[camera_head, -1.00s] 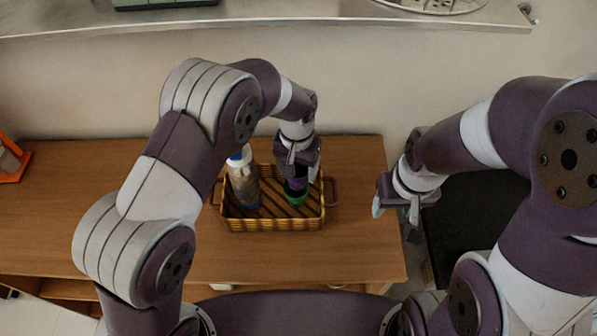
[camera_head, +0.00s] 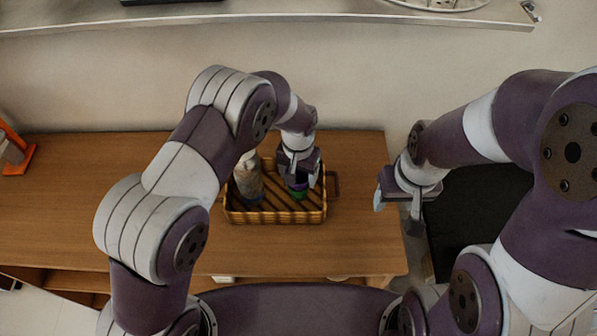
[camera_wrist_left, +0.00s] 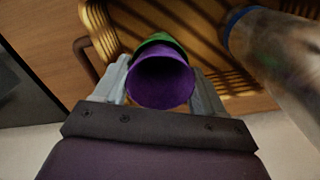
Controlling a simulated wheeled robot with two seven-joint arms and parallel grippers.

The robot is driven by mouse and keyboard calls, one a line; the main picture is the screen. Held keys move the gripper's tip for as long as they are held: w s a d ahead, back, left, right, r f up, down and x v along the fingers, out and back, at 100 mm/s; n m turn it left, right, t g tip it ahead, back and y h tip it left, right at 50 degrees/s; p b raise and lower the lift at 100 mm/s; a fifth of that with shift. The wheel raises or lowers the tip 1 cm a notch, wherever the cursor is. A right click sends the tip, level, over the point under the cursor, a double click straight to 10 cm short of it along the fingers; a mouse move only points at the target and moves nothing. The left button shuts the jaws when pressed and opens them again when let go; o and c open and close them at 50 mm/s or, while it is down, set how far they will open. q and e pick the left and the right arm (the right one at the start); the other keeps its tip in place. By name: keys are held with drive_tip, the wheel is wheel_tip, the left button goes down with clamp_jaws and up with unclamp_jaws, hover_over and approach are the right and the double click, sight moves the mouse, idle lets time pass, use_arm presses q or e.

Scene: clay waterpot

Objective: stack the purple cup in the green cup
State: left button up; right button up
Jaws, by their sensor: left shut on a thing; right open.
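My left gripper (camera_head: 299,182) is low over the wicker basket and shut on the purple cup (camera_wrist_left: 160,83). In the left wrist view the purple cup sits between the two fingers with its open mouth toward the camera. The green cup (camera_head: 299,194) shows just below the gripper in the head view. In the left wrist view the green cup's rim (camera_wrist_left: 160,40) curves behind the purple cup, close against it. How deep the purple cup sits in it is hidden. My right gripper (camera_head: 398,207) is open and empty, right of the table.
The wicker basket (camera_head: 275,216) stands on the wooden table (camera_head: 310,254). A clear bottle with a blue band (camera_wrist_left: 286,52) stands in the basket, left of the cups in the head view. An orange object (camera_head: 20,166) is at the far left. The table left of the basket is bare.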

use_arm(q)
drive_tip(key=o, duration=1)
drive_tip(key=shift+r, duration=0.2)
drive_tip(key=shift+r+p, duration=0.75)
drive_tip(key=shift+r, duration=0.05)
drive_tip(key=shift+w+r+b, duration=0.1)
drive_tip(key=shift+r+b, duration=0.35)
drive_tip(key=shift+b, duration=0.4)
wheel_tip(320, 180, up, 10)
drive_tip(key=shift+r+b, duration=0.2)
drive_tip(key=shift+b, duration=0.95)
